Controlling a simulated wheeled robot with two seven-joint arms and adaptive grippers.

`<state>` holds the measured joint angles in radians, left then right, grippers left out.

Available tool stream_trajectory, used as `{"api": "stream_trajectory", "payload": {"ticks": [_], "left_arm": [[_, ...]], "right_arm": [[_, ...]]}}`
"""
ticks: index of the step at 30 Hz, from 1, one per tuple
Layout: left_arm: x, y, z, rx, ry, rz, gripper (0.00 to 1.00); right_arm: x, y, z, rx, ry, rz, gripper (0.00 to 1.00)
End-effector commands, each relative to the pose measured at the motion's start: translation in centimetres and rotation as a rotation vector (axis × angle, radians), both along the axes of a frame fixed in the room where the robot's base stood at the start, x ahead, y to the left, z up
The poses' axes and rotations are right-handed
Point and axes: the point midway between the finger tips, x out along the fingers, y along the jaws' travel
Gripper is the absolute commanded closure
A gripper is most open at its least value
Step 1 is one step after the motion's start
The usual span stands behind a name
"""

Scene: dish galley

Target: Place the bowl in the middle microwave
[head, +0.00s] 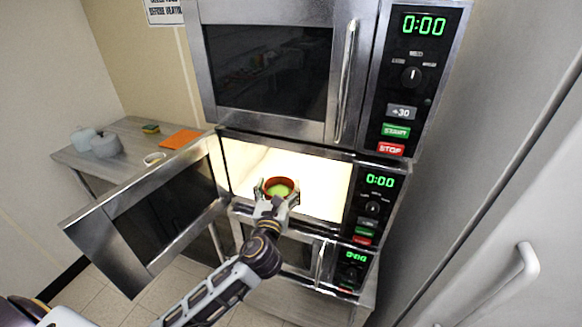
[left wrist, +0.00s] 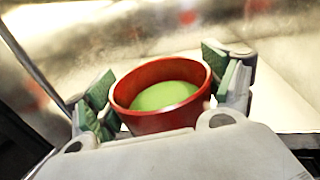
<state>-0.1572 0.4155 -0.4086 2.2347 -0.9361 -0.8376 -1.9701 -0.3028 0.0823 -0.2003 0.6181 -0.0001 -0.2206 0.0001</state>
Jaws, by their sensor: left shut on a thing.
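The bowl (head: 279,187) is red-brown with green contents. It is at the mouth of the lit middle microwave (head: 325,187), whose door (head: 150,222) stands open to the left. My left gripper (head: 276,193) is shut on the bowl, with one finger on each side. In the left wrist view the bowl (left wrist: 160,121) sits upright between the green finger pads of the gripper (left wrist: 163,92). Bright metal cavity walls show around and beyond it. I cannot tell whether the bowl touches the cavity floor. My right gripper is not in view.
A closed microwave (head: 268,70) is stacked above and another closed one (head: 295,250) below. A metal side table (head: 125,135) at the left holds pale containers (head: 105,145), an orange cloth (head: 181,139) and a sponge (head: 151,129). A large pale door with a handle (head: 528,262) stands at the right.

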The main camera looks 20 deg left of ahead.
Motion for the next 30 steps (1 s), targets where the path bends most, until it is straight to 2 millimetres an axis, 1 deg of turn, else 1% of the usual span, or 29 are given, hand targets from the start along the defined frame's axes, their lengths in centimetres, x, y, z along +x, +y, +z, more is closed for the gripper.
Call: {"api": "stream_trajectory", "payload": {"ticks": [1,6,30], "left_arm": [[0.6,0.1,0.3,0.0,-0.005,0.0,0.55],[2.6,0.5,0.3,0.0,-0.004,0.001,0.55],[12.5,2.4,0.3,-0.001,-0.003,0.002,0.55]], "right_arm": [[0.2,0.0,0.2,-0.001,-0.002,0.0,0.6],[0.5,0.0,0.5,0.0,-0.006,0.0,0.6],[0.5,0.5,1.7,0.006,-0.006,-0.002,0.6]]}}
